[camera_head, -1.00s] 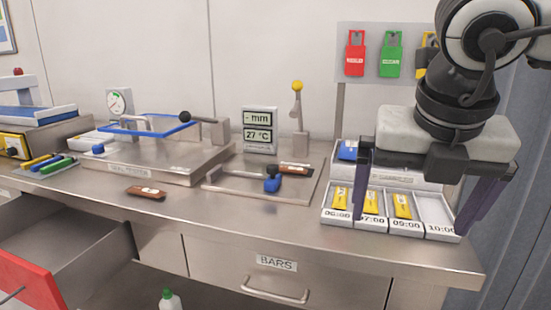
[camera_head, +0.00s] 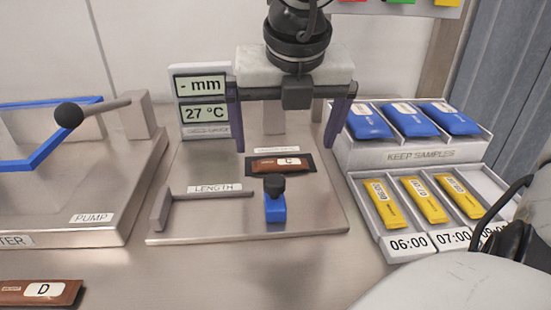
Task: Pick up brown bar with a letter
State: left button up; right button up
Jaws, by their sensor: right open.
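A brown bar with the letter C (camera_head: 276,164) lies on a dark patch of the length gauge plate. A second brown bar with the letter D (camera_head: 36,291) lies on the bench at the lower left, partly cut off by the frame's edge. My right gripper (camera_head: 290,145) is open, with its two purple fingers spread wide to the left and right of the bar with C. The fingers are empty, and I cannot tell how high they are above the plate. My left gripper is not in view.
The length gauge (camera_head: 210,190) has a blue block with a dark knob (camera_head: 275,205) in front of the bar. A display (camera_head: 203,100) stands behind. The pump station (camera_head: 75,210) is at left. Sample trays with blue packs (camera_head: 410,155) and yellow packs (camera_head: 390,205) stand at right.

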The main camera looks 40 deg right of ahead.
aim_at(281, 164)
jog(key=x, duration=0.6)
jog(key=shift+a, duration=0.25)
jog(key=shift+c, duration=0.3)
jog(key=c, duration=1.1)
jog(key=shift+r, duration=0.15)
